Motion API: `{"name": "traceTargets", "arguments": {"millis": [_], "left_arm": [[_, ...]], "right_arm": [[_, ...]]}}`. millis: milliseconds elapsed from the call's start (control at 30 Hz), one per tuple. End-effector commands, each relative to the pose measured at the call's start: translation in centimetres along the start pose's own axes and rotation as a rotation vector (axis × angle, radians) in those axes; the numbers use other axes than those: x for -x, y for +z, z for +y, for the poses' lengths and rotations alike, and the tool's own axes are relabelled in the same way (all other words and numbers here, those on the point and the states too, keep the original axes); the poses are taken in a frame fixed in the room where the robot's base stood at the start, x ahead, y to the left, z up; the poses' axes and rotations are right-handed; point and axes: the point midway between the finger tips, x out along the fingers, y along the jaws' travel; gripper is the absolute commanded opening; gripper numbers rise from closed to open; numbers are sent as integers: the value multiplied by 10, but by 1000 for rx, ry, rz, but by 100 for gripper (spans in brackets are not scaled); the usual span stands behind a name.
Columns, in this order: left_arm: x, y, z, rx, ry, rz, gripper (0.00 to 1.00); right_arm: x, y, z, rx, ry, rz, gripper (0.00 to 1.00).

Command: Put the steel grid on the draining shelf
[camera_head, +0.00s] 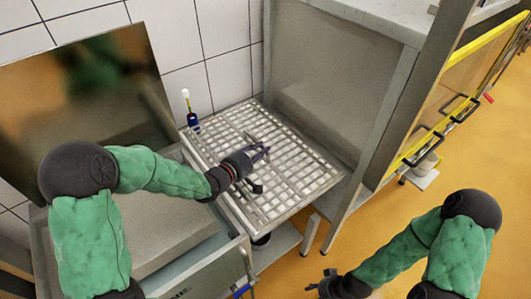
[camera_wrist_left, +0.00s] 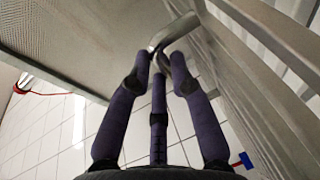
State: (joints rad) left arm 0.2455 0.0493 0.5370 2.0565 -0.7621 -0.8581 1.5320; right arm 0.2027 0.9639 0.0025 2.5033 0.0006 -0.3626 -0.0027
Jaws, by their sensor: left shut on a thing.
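The draining shelf (camera_head: 329,180) is a pale slatted rack beside the tiled wall in the head view. The steel grid (camera_head: 285,165), a mesh of squares, appears at the shelf, over its slats. I cannot tell whether it rests fully on it. My left gripper (camera_head: 262,152) is above the grid's middle, shut on a metal part of it, and hides some mesh. In the left wrist view my left fingers (camera_wrist_left: 165,55) close on a curved silver piece (camera_wrist_left: 176,28). My right gripper (camera_head: 322,283) is low at the bottom, over the floor, apart from the grid; its opening is unclear.
A steel panel (camera_head: 330,85) rises behind the shelf. A steel basin (camera_head: 175,230) stands to the left, with a tilted metal sheet (camera_head: 85,95) above it. Orange floor (camera_head: 400,225) is open at the right.

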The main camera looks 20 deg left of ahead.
Motion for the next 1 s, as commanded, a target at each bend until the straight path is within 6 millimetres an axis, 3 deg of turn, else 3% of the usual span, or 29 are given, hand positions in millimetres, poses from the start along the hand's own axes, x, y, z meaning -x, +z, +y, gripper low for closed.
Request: {"name": "traceTargets", "arguments": {"millis": [267, 633, 1000], "left_arm": [[-4, -10, -5, -6, 11, 3, 0], [-13, -14, -40, -6, 12, 4, 0], [-13, -14, -41, -7, 12, 4, 0]], "right_arm": [[-4, 0, 2, 0, 0, 0, 48], [-26, -1, 9, 0, 0, 0, 48], [-26, -1, 9, 0, 0, 0, 48]]}}
